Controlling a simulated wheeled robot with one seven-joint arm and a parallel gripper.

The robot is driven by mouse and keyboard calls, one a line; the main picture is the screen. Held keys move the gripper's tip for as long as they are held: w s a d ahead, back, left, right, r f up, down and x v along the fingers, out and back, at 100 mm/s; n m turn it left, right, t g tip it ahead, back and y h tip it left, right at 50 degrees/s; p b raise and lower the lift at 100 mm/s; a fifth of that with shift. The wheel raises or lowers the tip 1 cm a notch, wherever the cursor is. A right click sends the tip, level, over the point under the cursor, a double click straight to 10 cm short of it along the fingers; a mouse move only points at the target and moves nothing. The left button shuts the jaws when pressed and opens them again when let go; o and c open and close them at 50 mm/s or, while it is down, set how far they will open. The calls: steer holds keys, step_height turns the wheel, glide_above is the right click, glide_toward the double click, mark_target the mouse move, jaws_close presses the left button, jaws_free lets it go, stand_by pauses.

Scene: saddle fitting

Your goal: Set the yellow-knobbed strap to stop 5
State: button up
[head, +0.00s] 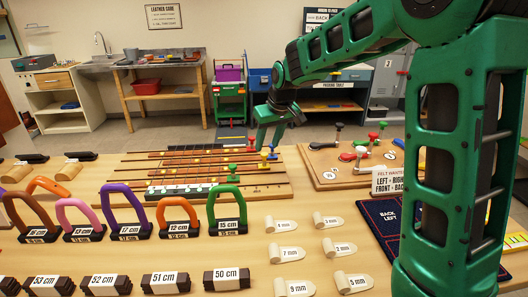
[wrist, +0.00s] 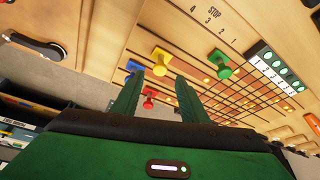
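The strap board (head: 160,177) lies on the bench with several dark straps in rows and coloured knobs at its right end. The yellow knob (wrist: 161,58) stands on its strap between the green knob (wrist: 220,63) and the blue knob (wrist: 134,67); the red knob (wrist: 149,98) is nearer me. My gripper (wrist: 159,77) is open and empty, pointing down at the board. The yellow knob appears just beyond the fingertips, roughly centred between them; I cannot tell the gap. Stop numbers 1 to 4 show in the wrist view; a 5 is not legible.
Coloured handles (head: 228,207) and labelled blocks (head: 227,279) stand in front of the board. A second board (head: 340,170) with knobbed levers lies to the right, beside the felt sign (head: 388,181).

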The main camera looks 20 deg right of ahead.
mark_target(265, 154)
steer(key=shift+x, duration=2.15)
jaws_close()
